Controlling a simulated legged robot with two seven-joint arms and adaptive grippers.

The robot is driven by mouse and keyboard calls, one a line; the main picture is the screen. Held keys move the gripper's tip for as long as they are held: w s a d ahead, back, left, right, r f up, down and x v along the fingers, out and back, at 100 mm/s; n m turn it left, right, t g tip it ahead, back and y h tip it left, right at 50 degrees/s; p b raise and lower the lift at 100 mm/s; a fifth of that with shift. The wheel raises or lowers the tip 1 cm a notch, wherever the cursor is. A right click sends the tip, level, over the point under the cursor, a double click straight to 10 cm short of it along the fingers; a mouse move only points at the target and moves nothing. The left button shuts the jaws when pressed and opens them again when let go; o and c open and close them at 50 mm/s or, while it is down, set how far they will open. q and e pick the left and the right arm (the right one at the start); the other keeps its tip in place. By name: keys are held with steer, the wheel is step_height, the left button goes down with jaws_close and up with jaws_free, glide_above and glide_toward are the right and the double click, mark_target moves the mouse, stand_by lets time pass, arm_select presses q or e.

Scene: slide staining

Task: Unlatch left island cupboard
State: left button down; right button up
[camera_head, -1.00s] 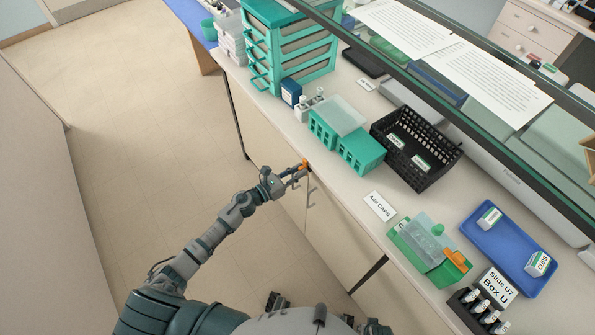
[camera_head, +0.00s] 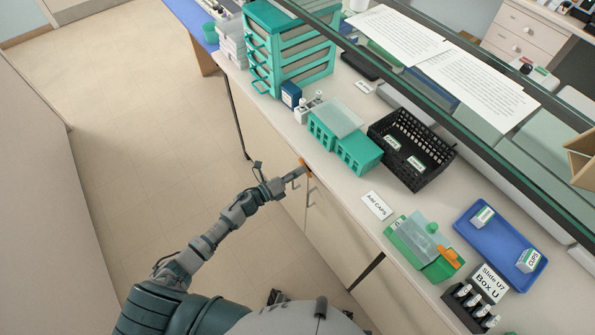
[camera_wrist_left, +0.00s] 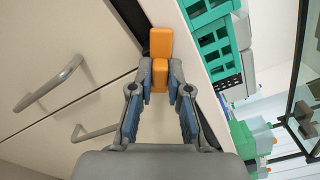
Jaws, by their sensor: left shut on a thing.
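The left island cupboard (camera_head: 272,151) has pale doors below the bench top. An orange latch (camera_head: 305,165) sits at the top edge of the doors, just under the bench edge. It also shows in the left wrist view (camera_wrist_left: 160,43), as two orange blocks. My left gripper (camera_head: 296,174) reaches up to the latch; in the left wrist view its fingers (camera_wrist_left: 160,80) are closed on the nearer orange block. Two metal door handles show in the left wrist view, an upper one (camera_wrist_left: 48,84) and a lower one (camera_wrist_left: 95,133). My right gripper is not in view.
The bench top (camera_head: 350,190) above holds teal boxes (camera_head: 345,145), a black basket (camera_head: 412,150), a green tray with a clear cover (camera_head: 425,245) and a blue tray (camera_head: 500,245). The floor (camera_head: 140,130) left of the cupboard is clear.

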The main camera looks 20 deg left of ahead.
arm_select(q)
steer(key=shift+w+a+r+n+p, duration=0.1)
steer(key=shift+n+p, duration=0.25)
steer(key=shift+n, duration=0.75)
steer(key=shift+w+a+r+n+p, duration=0.1)
steer(key=shift+n+p, duration=0.3)
steer(key=shift+n, duration=0.7)
steer(key=shift+w+a+r+n+p, duration=0.1)
steer(key=shift+n+p, duration=0.25)
steer(key=shift+n, duration=0.75)
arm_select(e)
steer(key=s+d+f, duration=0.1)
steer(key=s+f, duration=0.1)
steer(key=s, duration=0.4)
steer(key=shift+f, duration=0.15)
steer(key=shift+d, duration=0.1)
arm_select(q)
steer(key=c, duration=1.1)
jaws_free()
steer(key=shift+f, duration=0.1)
steer(key=v, duration=1.1)
steer(key=shift+s+a+f, duration=0.25)
steer(key=shift+a+f, duration=0.05)
steer(key=shift+f, duration=0.05)
